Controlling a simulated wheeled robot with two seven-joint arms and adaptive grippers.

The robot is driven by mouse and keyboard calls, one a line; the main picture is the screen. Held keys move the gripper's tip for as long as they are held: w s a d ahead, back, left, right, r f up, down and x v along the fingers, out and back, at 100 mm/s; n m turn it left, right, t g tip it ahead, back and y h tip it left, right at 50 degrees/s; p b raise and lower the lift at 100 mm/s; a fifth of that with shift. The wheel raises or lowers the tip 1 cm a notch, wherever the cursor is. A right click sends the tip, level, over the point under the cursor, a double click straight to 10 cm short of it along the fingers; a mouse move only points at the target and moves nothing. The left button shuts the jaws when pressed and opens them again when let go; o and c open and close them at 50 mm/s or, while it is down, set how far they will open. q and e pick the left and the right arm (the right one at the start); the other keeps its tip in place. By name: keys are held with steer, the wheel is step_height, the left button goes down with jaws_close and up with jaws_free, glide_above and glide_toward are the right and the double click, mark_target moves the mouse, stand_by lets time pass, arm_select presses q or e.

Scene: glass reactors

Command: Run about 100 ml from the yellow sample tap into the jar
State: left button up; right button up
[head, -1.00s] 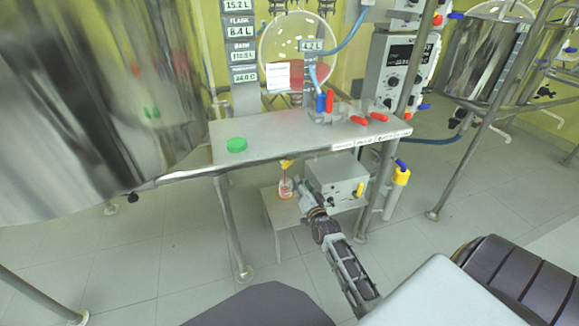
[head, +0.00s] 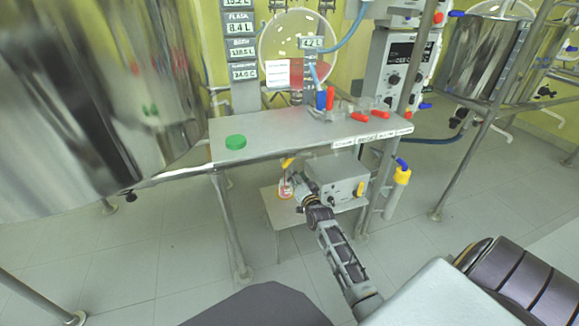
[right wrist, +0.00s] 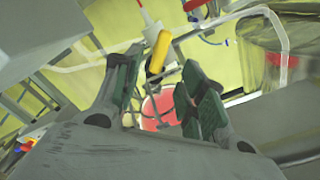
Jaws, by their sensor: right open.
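The yellow sample tap (head: 288,162) hangs under the front edge of the steel bench. The jar (head: 285,188), with red in it, stands below the tap on a low stand. My right gripper (head: 295,181) is open, just right of the jar and below the tap, and partly covers the jar. In the right wrist view the yellow tap handle (right wrist: 158,50) stands beyond the open fingers, and a round pinkish-red shape, seemingly the jar (right wrist: 153,108), shows between them. I cannot tell whether liquid runs or how full the jar is. My left gripper is out of view.
A green lid (head: 236,142) lies on the bench top (head: 265,128). A grey box (head: 338,180) stands right of the jar on the low stand (head: 280,212). A bench leg (head: 232,225) is to the left. A large steel vessel (head: 95,110) fills the upper left.

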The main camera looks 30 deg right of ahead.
mark_target(289, 163)
steer(key=b+x, duration=0.1)
steer(key=x, duration=0.2)
steer(key=shift+w+d, duration=0.1)
steer(key=shift+w, duration=0.15)
steer(key=shift+w+d+b, duration=0.15)
steer(key=shift+w+b, duration=0.3)
steer(key=shift+w, duration=0.25)
steer(key=shift+b+x, duration=0.75)
steer(key=shift+x, duration=0.95)
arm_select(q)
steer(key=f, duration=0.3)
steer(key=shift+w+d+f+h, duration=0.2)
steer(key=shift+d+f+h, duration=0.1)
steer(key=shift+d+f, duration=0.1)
arm_select(e)
steer(key=shift+w+d, duration=0.1)
steer(key=shift+w, duration=0.1)
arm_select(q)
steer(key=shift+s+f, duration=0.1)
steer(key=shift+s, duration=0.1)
